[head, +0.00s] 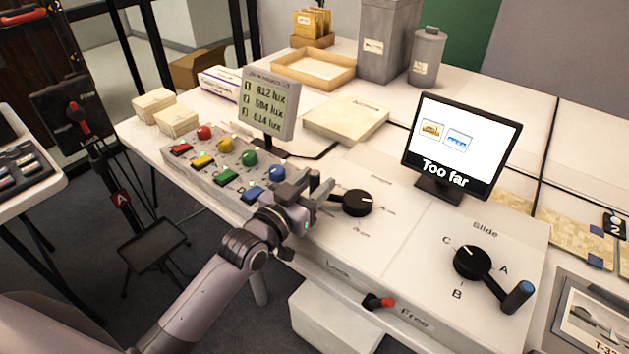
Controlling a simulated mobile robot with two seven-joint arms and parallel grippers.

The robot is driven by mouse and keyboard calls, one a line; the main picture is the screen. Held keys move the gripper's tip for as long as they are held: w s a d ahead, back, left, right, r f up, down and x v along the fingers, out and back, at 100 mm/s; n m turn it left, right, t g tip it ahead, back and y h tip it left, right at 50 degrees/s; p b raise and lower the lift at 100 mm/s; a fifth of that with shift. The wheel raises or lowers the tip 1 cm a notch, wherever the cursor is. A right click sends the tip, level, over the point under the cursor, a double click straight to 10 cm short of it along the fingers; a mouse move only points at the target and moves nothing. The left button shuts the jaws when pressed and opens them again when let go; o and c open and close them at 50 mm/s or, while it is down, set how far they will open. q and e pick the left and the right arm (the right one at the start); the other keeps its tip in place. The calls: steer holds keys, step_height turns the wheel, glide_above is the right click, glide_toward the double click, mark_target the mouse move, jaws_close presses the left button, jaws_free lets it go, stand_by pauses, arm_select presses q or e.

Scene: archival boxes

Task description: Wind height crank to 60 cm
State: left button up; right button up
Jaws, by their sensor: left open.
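A dark post with scale marks (67,40) stands at the far left. It carries a black block (62,118) with a red-tipped handle (79,118), which may be the height crank; its height reading is too small to read. My right gripper is not in view.
A screen (459,148) reads "Too far". A black crank with a blue grip (519,297) sits on a dial marked A, B, C. A red-tipped lever (379,302) is on the console front. Coloured buttons (227,160) and a lux display (268,102) stand behind my left arm.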

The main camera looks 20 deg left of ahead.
arm_select(q)
steer(key=shift+v, duration=3.35)
